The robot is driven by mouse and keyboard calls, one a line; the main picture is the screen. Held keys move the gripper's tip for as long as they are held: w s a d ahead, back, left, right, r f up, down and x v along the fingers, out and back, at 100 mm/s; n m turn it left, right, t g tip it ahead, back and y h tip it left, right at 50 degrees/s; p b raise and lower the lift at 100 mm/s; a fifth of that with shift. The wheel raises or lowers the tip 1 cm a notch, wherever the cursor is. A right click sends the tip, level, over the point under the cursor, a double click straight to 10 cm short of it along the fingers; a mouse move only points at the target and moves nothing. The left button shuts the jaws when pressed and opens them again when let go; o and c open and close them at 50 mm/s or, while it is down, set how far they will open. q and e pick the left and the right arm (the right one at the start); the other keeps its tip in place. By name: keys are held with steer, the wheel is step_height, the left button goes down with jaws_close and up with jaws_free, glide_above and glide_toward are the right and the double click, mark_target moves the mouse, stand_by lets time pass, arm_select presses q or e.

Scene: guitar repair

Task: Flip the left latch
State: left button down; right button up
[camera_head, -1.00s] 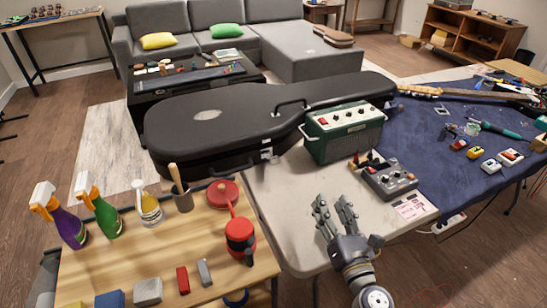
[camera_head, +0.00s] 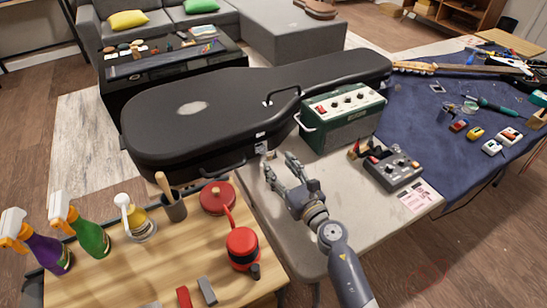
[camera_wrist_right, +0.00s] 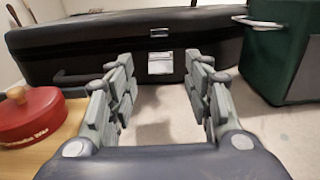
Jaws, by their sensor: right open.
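The black guitar case (camera_head: 200,115) lies closed across the back of the table. A silver latch (camera_head: 260,136) is on its front side, and it also shows in the right wrist view (camera_wrist_right: 159,32). A lighter metal plate (camera_wrist_right: 160,64) sits just below it; I cannot tell if the latch is flipped. My right gripper (camera_head: 279,164) is open and empty, in front of the case and low, pointing at the latch area. In the right wrist view its fingers (camera_wrist_right: 160,90) stand either side of the plate, apart from the case. My left gripper is out of view.
A green amplifier (camera_head: 342,118) stands right of the gripper, close to the case. A mixer box (camera_head: 393,172) is on the table farther right. The case handle (camera_wrist_right: 80,76) juts out left.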

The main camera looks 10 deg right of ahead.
mark_target(271, 155)
steer(key=x, duration=0.3)
steer(key=shift+w+a, duration=0.1)
steer(key=shift+w, duration=0.15)
steer(key=shift+w+a, duration=0.1)
steer(key=shift+w, duration=0.1)
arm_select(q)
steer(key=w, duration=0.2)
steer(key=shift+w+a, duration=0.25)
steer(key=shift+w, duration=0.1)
arm_select(e)
steer(key=shift+c, duration=1)
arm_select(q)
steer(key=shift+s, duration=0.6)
arm_select(e)
jaws_close()
